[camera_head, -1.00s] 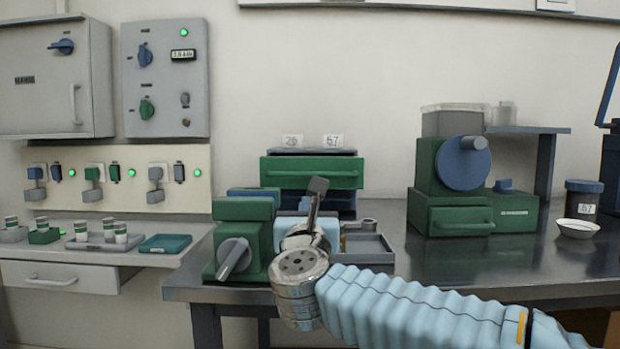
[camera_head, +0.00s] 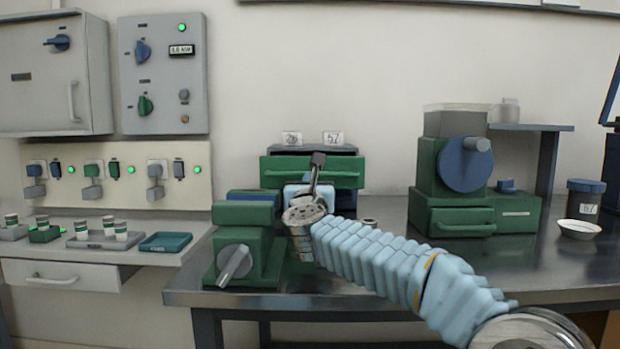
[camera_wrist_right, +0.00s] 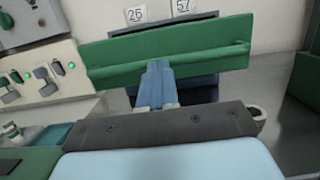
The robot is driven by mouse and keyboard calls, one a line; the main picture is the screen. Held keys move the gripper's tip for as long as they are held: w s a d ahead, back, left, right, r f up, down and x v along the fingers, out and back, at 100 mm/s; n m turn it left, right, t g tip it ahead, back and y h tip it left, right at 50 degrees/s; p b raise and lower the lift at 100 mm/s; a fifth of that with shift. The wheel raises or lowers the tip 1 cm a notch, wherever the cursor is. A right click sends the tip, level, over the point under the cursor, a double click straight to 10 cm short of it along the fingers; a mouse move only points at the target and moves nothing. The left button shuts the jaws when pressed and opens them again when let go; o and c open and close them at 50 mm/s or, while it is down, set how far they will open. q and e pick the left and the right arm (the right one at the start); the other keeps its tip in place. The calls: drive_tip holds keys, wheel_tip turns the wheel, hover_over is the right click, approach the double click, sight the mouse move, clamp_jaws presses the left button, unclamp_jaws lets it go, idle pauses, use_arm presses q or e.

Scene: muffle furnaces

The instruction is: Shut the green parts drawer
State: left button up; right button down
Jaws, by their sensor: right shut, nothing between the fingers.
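The green parts drawer (camera_head: 279,172) is in the small cabinet at the back of the bench, under the labels 26 and 57. Its front stands forward of the cabinet, so it looks pulled out. In the right wrist view the drawer front (camera_wrist_right: 110,58) spans the upper middle, slightly tilted. My right gripper (camera_wrist_right: 158,68) is shut and empty, its blue fingers together and overlapping the lower middle of the front. I cannot tell whether they touch it. In the head view my wrist and arm hide the fingertips and the cabinet's lower part. My left gripper is not in view.
A green device with a grey lever (camera_head: 235,262) stands close left of my right arm. A green machine with a blue disc (camera_head: 465,164) stands to the right, near a white dish (camera_head: 579,229).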

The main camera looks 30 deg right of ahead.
drive_tip(key=shift+w+d, duration=0.15)
drive_tip(key=shift+w, duration=0.05)
drive_tip(key=x, duration=0.4)
drive_tip(key=shift+w+d+f, duration=0.1)
drive_tip(key=shift+f, duration=0.25)
